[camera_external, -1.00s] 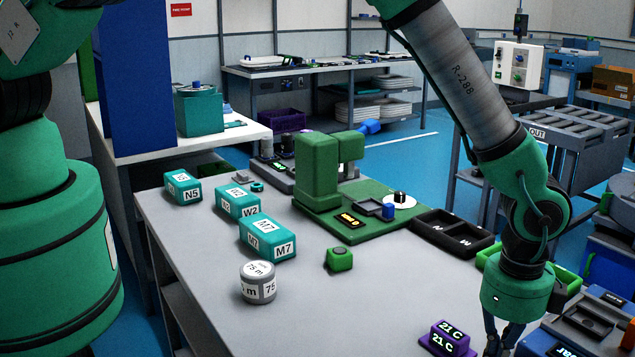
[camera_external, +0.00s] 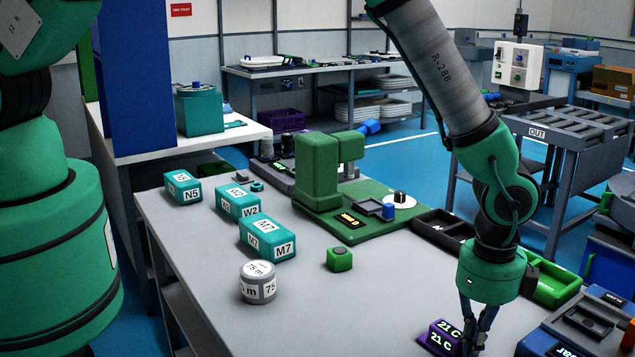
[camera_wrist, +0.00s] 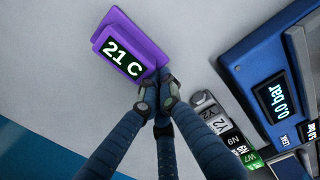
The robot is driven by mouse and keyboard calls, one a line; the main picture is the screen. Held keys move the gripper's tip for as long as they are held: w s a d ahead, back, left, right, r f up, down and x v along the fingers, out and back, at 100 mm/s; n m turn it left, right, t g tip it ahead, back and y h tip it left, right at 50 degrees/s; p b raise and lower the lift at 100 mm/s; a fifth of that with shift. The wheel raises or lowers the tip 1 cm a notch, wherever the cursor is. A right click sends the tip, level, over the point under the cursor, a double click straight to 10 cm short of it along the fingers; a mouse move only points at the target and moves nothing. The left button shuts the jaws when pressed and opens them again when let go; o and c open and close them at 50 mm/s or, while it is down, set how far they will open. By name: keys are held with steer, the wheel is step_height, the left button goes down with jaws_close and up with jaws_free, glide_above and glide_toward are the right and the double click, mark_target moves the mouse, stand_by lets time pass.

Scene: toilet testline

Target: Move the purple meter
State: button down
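The purple meter (camera_external: 438,341) lies on the grey table at its near right part, its dark display reading 21 C. It also shows in the wrist view (camera_wrist: 128,45), on the bare grey surface. My gripper (camera_external: 474,345) points down just to the right of the meter. In the wrist view its fingertips (camera_wrist: 159,98) are close together at the meter's lower edge. I cannot tell whether they touch it. The meter is not seen between the fingers. Whether the fingers are fully shut is unclear.
A blue device (camera_wrist: 273,95) reading 0.0 bar and small labelled blocks (camera_wrist: 221,124) lie to the right. A grey 75 m cylinder (camera_external: 258,283), a green block (camera_external: 339,259) and teal boxes (camera_external: 267,240) stand to the left. The table between the cylinder and meter is clear.

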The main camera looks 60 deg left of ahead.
mark_target(399, 310)
steer(key=a+b, duration=0.1)
steer(key=a, duration=1.8)
steer(key=shift+a+b, duration=0.3)
steer(key=shift+d, duration=0.2)
steer(key=shift+d, duration=0.55)
steer(key=d, duration=0.1)
steer(key=d+b, duration=0.1)
steer(key=shift+d+r, duration=0.3)
steer(key=shift+d, duration=0.1)
step_height(399, 310, up, 9)
steer(key=shift+r, duration=0.2)
steer(key=shift+a+r, duration=0.1)
steer(key=shift+a, duration=0.05)
